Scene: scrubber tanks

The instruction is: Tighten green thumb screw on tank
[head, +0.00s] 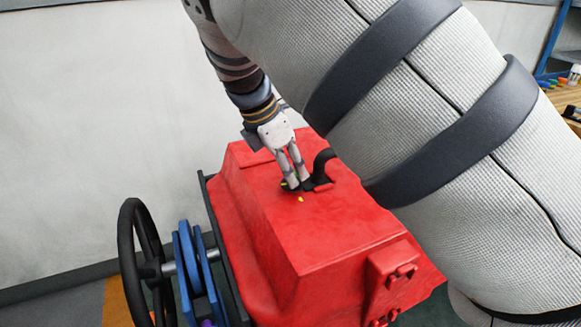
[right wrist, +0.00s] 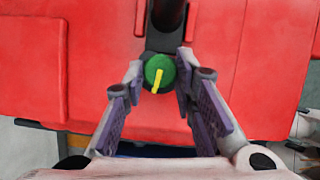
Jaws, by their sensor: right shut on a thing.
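The red tank (head: 330,235) stands in the middle of the head view and fills most of the upper right wrist view (right wrist: 255,75). The green thumb screw (right wrist: 159,70) is round, with a yellow bar that points down and slightly left in the right wrist view. My right gripper (head: 297,187) reaches down to the tank's top and mostly hides the screw in the head view. In the right wrist view its fingertips (right wrist: 160,74) are shut on the screw's two sides. My left gripper is not in view.
A black curved pipe (head: 323,164) rises beside the screw, close to my fingers. A small yellow mark (head: 300,199) lies on the tank top. A black wheel (head: 128,260) and blue discs (head: 188,260) stand left of the tank. A wooden shelf (head: 568,96) is at far right.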

